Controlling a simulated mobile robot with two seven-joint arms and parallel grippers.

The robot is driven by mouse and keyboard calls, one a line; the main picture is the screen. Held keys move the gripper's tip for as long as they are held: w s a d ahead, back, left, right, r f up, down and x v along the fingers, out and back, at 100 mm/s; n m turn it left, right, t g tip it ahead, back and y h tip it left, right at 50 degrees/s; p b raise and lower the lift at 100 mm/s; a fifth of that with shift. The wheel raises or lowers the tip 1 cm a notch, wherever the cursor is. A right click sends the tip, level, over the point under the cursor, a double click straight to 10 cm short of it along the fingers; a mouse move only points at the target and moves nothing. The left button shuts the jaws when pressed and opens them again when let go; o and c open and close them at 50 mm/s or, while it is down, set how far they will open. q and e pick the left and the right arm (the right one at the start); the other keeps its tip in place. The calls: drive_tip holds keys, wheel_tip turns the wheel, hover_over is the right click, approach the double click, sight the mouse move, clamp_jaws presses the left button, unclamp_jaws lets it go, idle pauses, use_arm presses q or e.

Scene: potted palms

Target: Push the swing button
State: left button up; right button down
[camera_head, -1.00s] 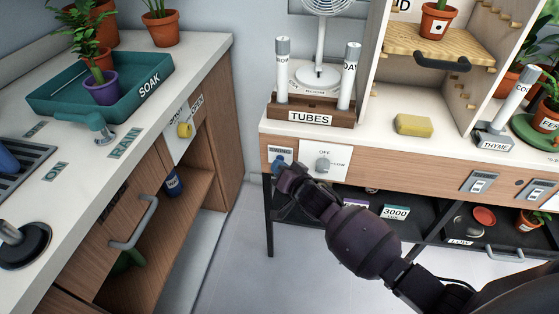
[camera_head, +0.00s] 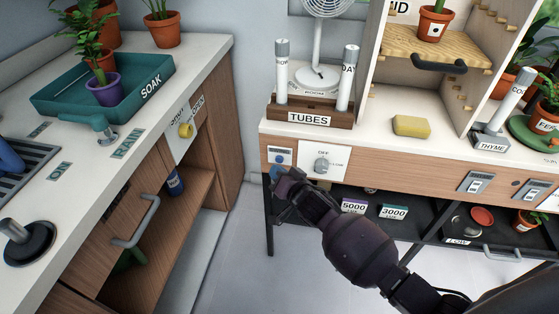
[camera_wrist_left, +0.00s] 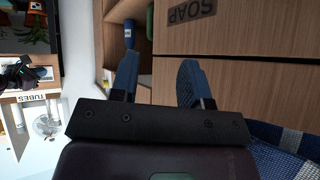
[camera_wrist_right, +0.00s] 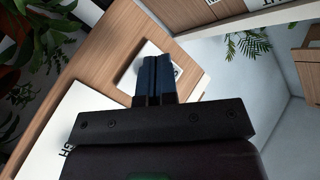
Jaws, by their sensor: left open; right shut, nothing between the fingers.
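The swing button's small white panel (camera_head: 280,155) is on the wooden front below the tubes rack, left of a larger panel with a round knob (camera_head: 321,164). My right gripper (camera_head: 276,174) is shut and empty, its blue fingertips at the lower edge of the small panel. In the right wrist view the shut fingertips (camera_wrist_right: 156,62) overlap that panel (camera_wrist_right: 178,70) and hide part of it. Whether they touch the button, I cannot tell. My left gripper (camera_wrist_left: 155,75) is open and empty in front of a wooden drawer marked SOAP (camera_wrist_left: 215,45).
A tubes rack (camera_head: 310,110) and a fan (camera_head: 318,75) stand above the panels. A yellow sponge (camera_head: 411,126) lies to the right. A dark shelf with 5000 and 3000 boxes (camera_head: 394,212) is below. The floor between the counters (camera_head: 225,245) is clear.

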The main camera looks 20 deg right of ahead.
use_arm(q)
drive_tip(key=shift+w+r+t+p, duration=0.15)
drive_tip(key=shift+w+r+p, duration=0.15)
drive_tip(key=shift+r, duration=0.25)
drive_tip(key=shift+w+r+t+p, duration=0.15)
drive_tip(key=shift+w+r+p, duration=0.1)
drive_tip(key=shift+r, duration=0.25)
use_arm(e)
drive_tip(key=s+a, duration=0.1)
drive_tip(key=s, duration=0.1)
drive_tip(key=s+a, duration=0.1)
drive_tip(key=s, duration=0.1)
drive_tip(key=shift+a, duration=0.3)
